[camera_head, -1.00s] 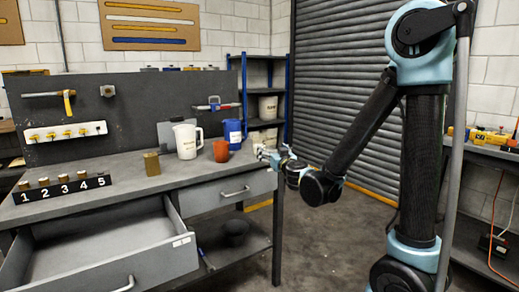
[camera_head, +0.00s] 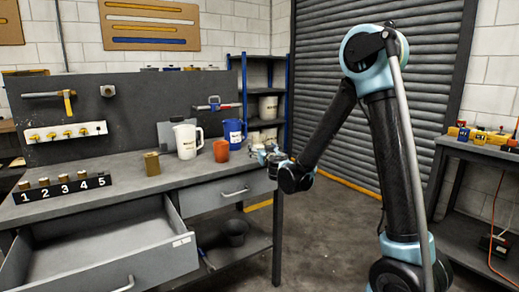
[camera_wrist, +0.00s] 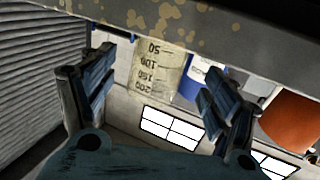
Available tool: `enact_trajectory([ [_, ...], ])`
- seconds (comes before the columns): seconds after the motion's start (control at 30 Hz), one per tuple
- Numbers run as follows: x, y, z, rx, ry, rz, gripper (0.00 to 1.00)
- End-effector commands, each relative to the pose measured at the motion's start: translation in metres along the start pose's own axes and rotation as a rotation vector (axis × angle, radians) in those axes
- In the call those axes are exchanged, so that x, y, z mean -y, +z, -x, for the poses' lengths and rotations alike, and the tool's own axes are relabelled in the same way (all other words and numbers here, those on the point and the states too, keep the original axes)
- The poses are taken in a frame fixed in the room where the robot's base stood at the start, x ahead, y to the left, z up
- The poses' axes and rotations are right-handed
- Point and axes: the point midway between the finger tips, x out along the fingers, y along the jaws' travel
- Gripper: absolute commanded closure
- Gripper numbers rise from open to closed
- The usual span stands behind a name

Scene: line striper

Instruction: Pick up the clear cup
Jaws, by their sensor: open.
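The clear cup (camera_wrist: 158,72) shows in the wrist view, with dark measuring marks from 50 to 200; it appears upside down there, its base against the speckled table surface (camera_wrist: 190,22). My gripper (camera_wrist: 165,66) is open, one finger on each side of the cup in that view. I cannot tell whether either finger touches it. In the head view my gripper (camera_head: 266,153) is at the right end of the workbench (camera_head: 130,177), and the clear cup cannot be made out there.
An orange cup (camera_head: 221,151) stands just left of my gripper, with a blue mug (camera_head: 233,132) behind. A white pitcher (camera_head: 187,141) and a brass block (camera_head: 152,163) stand farther left. An open drawer (camera_head: 95,262) juts from the bench front.

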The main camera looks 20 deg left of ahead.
Motion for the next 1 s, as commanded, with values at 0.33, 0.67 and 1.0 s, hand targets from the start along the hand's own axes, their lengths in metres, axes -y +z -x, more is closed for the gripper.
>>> enact_trajectory([
  [0.33, -0.001, 0.002, -0.019, 0.0, -0.001, 0.0, 0.2],
  [0.67, -0.002, 0.004, -0.059, 0.0, 0.0, 0.0, 0.2],
  [1.0, -0.002, 0.004, -0.061, 0.0, -0.001, 0.0, 0.43],
])
